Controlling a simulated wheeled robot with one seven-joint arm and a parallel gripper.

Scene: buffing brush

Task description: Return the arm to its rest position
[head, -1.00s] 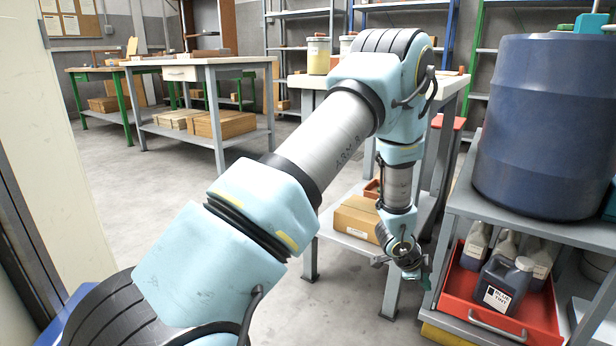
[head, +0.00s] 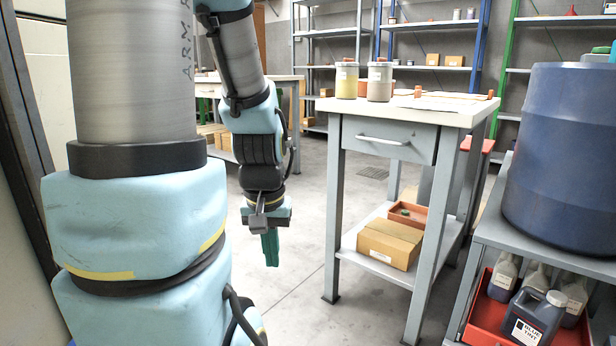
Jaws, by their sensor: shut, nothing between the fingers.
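My arm fills the left side of the head view, its lower links upright and close to the camera. The forearm hangs down behind them. My gripper (head: 270,248) is at its lower end, pointing at the floor, with its green fingers shut and nothing between them. It hangs in free air left of the grey workbench (head: 388,140) and touches nothing.
Two jars, one yellowish (head: 347,80) and one grey (head: 379,82), stand on the workbench. A cardboard box (head: 390,243) and a red bin (head: 408,214) are on its lower shelf. A blue drum (head: 563,160) stands on a cart at right, above a red tray (head: 482,325) of bottles.

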